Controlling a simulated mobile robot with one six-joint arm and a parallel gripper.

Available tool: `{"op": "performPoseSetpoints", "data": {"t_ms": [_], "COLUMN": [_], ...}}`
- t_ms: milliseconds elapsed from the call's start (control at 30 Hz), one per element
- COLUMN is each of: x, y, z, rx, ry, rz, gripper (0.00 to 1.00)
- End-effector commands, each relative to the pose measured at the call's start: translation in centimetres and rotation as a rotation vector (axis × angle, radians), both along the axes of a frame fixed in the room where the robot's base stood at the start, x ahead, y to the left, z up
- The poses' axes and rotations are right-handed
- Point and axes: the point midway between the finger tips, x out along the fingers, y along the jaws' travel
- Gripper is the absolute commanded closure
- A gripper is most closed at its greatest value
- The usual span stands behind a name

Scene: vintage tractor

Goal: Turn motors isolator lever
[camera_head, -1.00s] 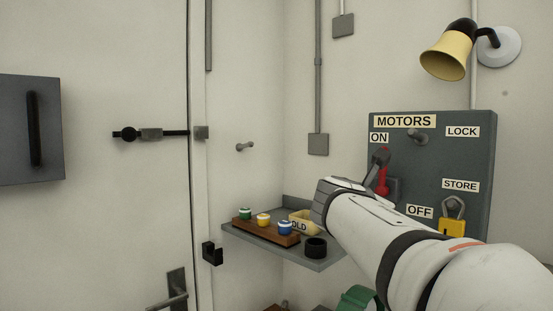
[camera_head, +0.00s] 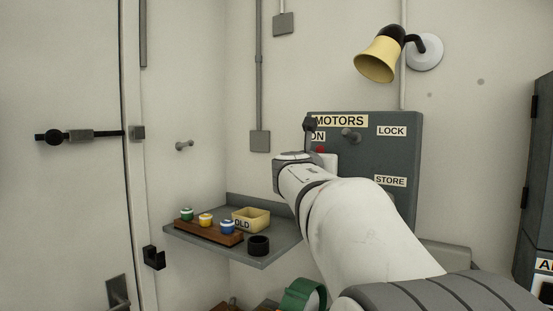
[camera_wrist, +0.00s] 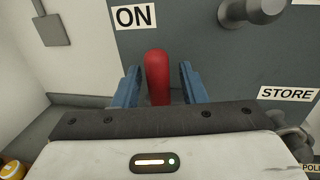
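The motors isolator panel (camera_head: 385,158) is a dark grey board on the wall, marked MOTORS, ON, LOCK and STORE. The red lever handle (camera_wrist: 157,78) stands upright in the wrist view, just right of the ON label (camera_wrist: 134,17). My gripper (camera_wrist: 160,68) is open, with one blue finger on each side of the handle and a visible gap on both sides. In the head view only a bit of red lever (camera_head: 320,149) shows; my arm hides the rest, along with the lower part of the panel.
A grey peg (camera_head: 351,135) sticks out of the panel near its top; it also shows in the wrist view (camera_wrist: 250,10). A shelf (camera_head: 280,250) left of my arm holds colored pots, a yellow bin and a black ring. A yellow lamp (camera_head: 378,60) hangs above the panel.

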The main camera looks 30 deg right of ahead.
Motion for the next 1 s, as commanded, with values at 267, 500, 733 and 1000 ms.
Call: {"op": "performPoseSetpoints", "data": {"t_ms": [267, 500, 733, 1000], "x": [0.0, -0.1, -0.1, -0.2], "y": [0.0, 0.0, -0.1, 0.1], "z": [0.0, 0.0, 0.0, -0.1], "rx": [0.001, 0.001, 0.0, 0.002], "ry": [-0.001, -0.001, 0.0, -0.004], "rz": [0.0, -0.001, -0.002, -0.003], "gripper": [0.72, 0.91, 1.0, 1.0]}}
